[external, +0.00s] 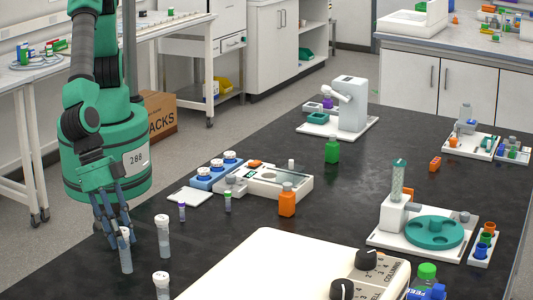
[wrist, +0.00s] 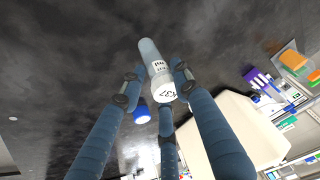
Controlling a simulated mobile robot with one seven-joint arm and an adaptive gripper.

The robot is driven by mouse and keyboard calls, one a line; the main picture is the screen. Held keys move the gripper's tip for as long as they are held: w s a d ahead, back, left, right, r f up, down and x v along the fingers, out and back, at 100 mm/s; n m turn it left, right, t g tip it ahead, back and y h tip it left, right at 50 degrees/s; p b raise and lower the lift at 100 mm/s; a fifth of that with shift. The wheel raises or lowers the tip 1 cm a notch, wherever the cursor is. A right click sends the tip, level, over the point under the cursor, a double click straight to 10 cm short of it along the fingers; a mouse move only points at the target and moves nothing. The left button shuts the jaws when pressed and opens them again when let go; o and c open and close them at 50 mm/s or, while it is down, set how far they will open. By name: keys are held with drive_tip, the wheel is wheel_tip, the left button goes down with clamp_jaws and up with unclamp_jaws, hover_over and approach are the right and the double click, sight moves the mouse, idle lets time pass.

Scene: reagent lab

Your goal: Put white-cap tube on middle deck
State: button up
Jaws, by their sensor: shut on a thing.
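My gripper (external: 122,238) is at the left edge of the dark bench, its blue fingers closed around a clear tube with a white cap (external: 126,256). The held tube looks about upright; I cannot tell whether its bottom touches the bench. In the wrist view my gripper (wrist: 155,88) has the tube (wrist: 151,57) between its fingers, with dark print on its side and cap. Two similar pale-capped tubes stand nearby, one just right (external: 164,240) and one nearer the camera (external: 162,287). I cannot tell which surface is the middle deck.
A large cream machine with black knobs (external: 270,270) fills the front. A white device with a display (external: 295,183), an orange bottle (external: 287,203) and small vials (external: 182,211) stand beyond. A teal carousel unit (external: 434,231) is at right. Bench between gripper and vials is mostly clear.

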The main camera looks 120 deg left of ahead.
drive_tip(key=shift+f, duration=1.75)
drive_tip(key=shift+f+b, duration=0.1)
drive_tip(key=shift+b, duration=0.35)
drive_tip(key=o, duration=0.8)
drive_tip(key=shift+c, duration=0.2)
drive_tip(key=shift+r+p, duration=0.2)
drive_tip(key=shift+p, duration=0.1)
drive_tip(key=shift+s+r, duration=0.1)
drive_tip(key=shift+r, duration=0.25)
drive_tip(key=p+v, duration=0.1)
drive_tip(key=v, duration=1)
drive_tip(key=shift+a+r, duration=0.1)
drive_tip(key=shift+r, duration=0.05)
